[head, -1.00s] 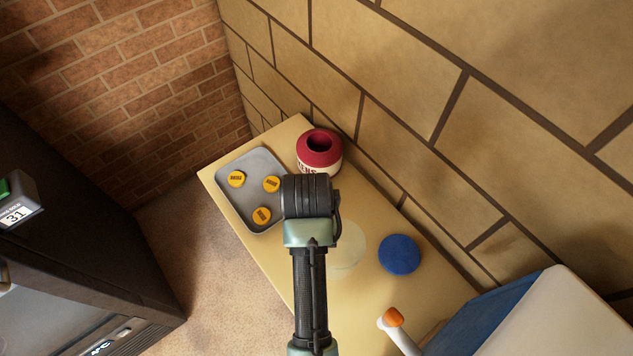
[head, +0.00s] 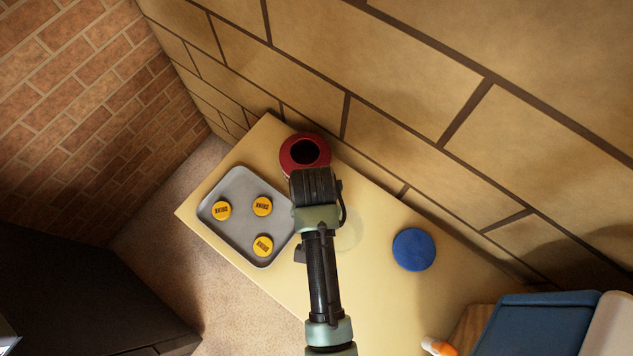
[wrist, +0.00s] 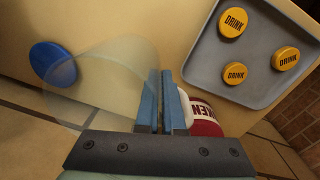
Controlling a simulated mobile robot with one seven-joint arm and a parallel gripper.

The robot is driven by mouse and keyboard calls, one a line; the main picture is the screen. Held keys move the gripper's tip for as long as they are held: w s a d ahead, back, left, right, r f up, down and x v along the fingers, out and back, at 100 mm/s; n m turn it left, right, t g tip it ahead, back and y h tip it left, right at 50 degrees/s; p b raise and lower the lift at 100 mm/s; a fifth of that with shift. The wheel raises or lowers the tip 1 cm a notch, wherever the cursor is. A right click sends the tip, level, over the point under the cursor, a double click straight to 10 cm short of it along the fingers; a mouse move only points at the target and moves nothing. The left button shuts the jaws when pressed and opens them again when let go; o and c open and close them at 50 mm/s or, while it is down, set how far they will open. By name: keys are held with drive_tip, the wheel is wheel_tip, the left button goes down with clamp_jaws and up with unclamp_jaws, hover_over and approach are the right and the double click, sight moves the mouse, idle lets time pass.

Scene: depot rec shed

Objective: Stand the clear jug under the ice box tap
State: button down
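The clear jug (wrist: 105,75) shows as a faint see-through shape left of the fingers in the wrist view. In the head view only a pale round outline of it (head: 350,236) shows beside my arm, over the yellow table. My gripper (wrist: 160,100) has its blue fingers close together at the jug's right side, seemingly on its handle, which is hard to make out. My wrist hides the fingers in the head view. The ice box (head: 535,325) is blue with a pale top at the lower right. Its tap (head: 438,347) is white and orange, partly cut off by the frame's bottom edge.
A red and white pot (head: 304,153) stands by the wall, close to my fingers. A grey tray (head: 240,195) with yellow DRINK discs (head: 263,206) lies to the left. A blue disc (head: 413,249) lies on the table (head: 380,300) between jug and ice box.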

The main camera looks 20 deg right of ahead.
wheel_tip(320, 180, down, 2)
drive_tip(key=shift+s+f, duration=0.1)
drive_tip(key=shift+f, duration=2.45)
drive_tip(key=shift+f+b, duration=0.15)
drive_tip(key=shift+b, duration=0.15)
drive_tip(key=c, duration=1)
unclamp_jaws()
drive_tip(key=shift+c, duration=0.2)
